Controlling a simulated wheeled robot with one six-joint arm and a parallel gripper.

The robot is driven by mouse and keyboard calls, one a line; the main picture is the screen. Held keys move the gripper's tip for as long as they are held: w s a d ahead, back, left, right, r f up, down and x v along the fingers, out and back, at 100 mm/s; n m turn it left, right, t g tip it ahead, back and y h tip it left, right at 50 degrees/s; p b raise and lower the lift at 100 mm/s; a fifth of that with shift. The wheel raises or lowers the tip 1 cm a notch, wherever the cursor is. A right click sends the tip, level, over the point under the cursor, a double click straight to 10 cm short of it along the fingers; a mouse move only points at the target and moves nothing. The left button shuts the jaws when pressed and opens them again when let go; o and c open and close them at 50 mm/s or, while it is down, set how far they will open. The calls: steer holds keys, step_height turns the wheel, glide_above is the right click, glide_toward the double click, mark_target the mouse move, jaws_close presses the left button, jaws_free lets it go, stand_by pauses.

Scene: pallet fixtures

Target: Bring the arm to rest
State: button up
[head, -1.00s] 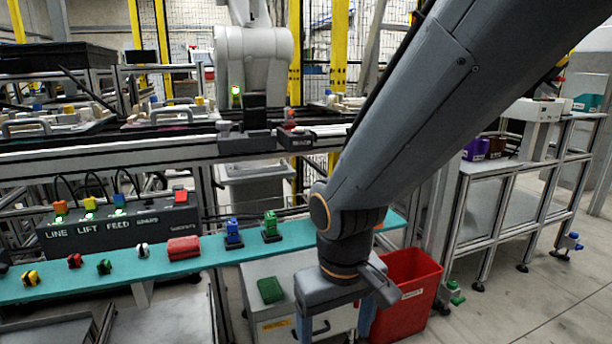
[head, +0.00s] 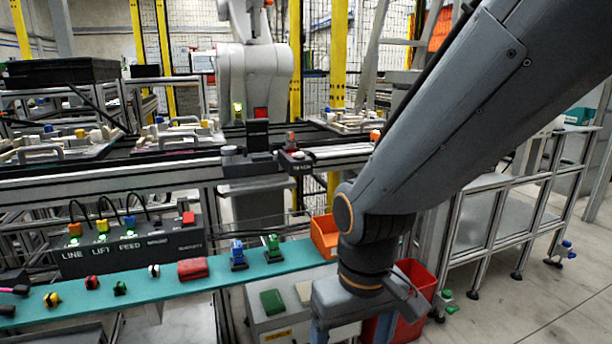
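My arm reaches down from the upper right of the head view. My gripper (head: 345,318) hangs at its end, pointing down, at the lower middle. It is in front of the teal shelf (head: 215,272) and above the red bin (head: 413,318), which it partly hides. The fingers run down to the bottom edge of the picture, so I cannot see whether they are apart or together, or whether anything is between them.
On the teal shelf stand a blue fixture (head: 237,254), a green fixture (head: 272,247), a red block (head: 193,269) and an orange bin (head: 325,236). A control box (head: 130,245) stands behind. A grey cabinet (head: 262,325) is below. Open floor (head: 530,310) lies at right.

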steer(key=s+d+r+m+p, duration=0.1)
steer(key=d+r+m+p, duration=0.3)
steer(key=d+r+p, duration=0.8)
steer(key=shift+s+d+r+p, duration=0.15)
steer(key=shift+s+r+p, duration=0.2)
steer(key=shift+r+p, duration=1.4)
steer(key=shift+f+p, duration=0.35)
steer(key=shift+f, duration=0.05)
